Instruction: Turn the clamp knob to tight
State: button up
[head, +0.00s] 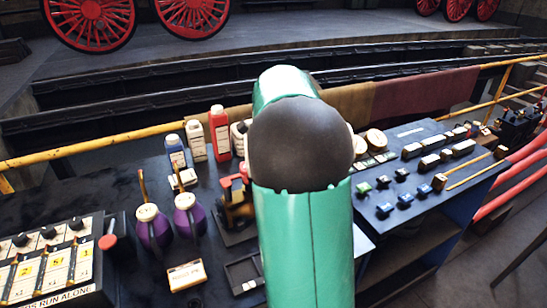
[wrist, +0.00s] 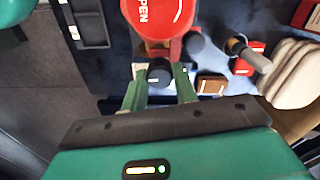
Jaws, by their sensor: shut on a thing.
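In the wrist view, my gripper (wrist: 159,76) has its two green fingers either side of a small dark round knob (wrist: 158,70), and it is shut on it. I take this to be the clamp knob; no mark for tight or loose is readable on it. Just beyond it is a round red part (wrist: 158,18) with white lettering that reads "OPEN". In the head view my green arm covers the gripper and the knob. A red and dark small machine (head: 238,200) shows partly beside the arm.
A second dark knob (wrist: 194,43) is close to the right finger. A brown block (wrist: 211,84) and beige rounded pads (wrist: 294,72) lie to the right. Purple oil cans (head: 189,215), bottles (head: 220,133) and a lever panel (head: 50,265) stand left of my arm.

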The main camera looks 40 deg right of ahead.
jog(key=shift+r+m, duration=0.1)
jog(key=shift+m, duration=0.4)
jog(key=o, duration=1)
notch_tip(320, 180, up, 14)
jog(key=shift+f, duration=0.15)
dwell(0.3)
